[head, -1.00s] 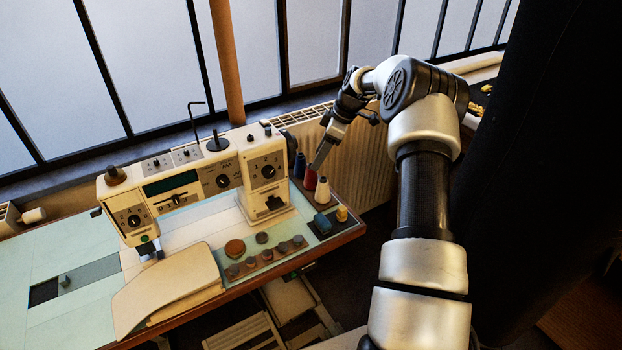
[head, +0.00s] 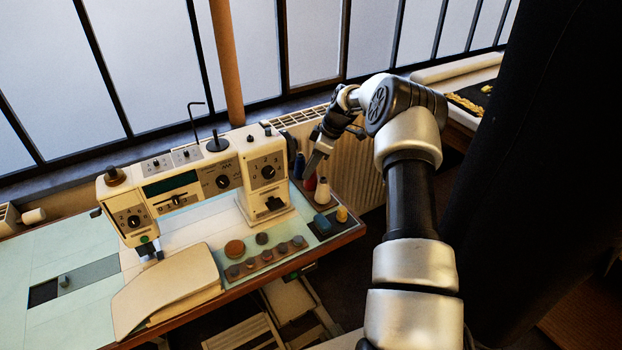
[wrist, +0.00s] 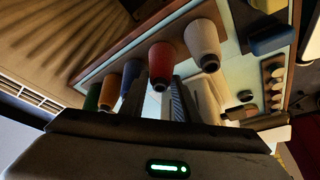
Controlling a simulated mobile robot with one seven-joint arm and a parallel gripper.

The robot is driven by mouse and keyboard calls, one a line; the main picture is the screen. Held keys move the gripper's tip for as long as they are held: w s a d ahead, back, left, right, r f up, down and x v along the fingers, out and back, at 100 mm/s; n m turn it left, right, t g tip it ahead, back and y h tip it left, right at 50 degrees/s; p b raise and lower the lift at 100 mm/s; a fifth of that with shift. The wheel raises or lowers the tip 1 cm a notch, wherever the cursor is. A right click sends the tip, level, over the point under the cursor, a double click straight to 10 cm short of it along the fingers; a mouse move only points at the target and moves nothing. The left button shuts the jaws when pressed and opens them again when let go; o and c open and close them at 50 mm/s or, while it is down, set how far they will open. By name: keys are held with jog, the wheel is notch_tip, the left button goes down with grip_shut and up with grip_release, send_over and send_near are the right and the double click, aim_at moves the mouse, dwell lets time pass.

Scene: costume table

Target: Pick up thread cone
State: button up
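Several thread cones stand in a row at the right end of the sewing table. The red cone (wrist: 160,62) is just beyond my gripper (wrist: 158,98) in the wrist view, roughly in line with the gap between the fingers. My gripper looks open, and nothing is visibly held. The blue cone (wrist: 130,77), orange cone (wrist: 110,91) and green cone (wrist: 92,97) are to its left. A white cone (wrist: 201,42) is to its right. In the head view, my gripper (head: 312,168) is over the cones and partly hides the red cone (head: 310,183); the white cone (head: 322,191) shows clearly.
A cream sewing machine (head: 208,181) stands left of the cones. A blue block (head: 322,223) and a small yellow spool (head: 342,214) are in front of them. Several round pieces lie near the table's front edge. A radiator (head: 352,172) stands behind.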

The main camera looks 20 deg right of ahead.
jog(key=shift+c, duration=1.2)
notch_tip(320, 180, up, 18)
jog(key=p, duration=0.1)
jog(key=shift+s, duration=0.1)
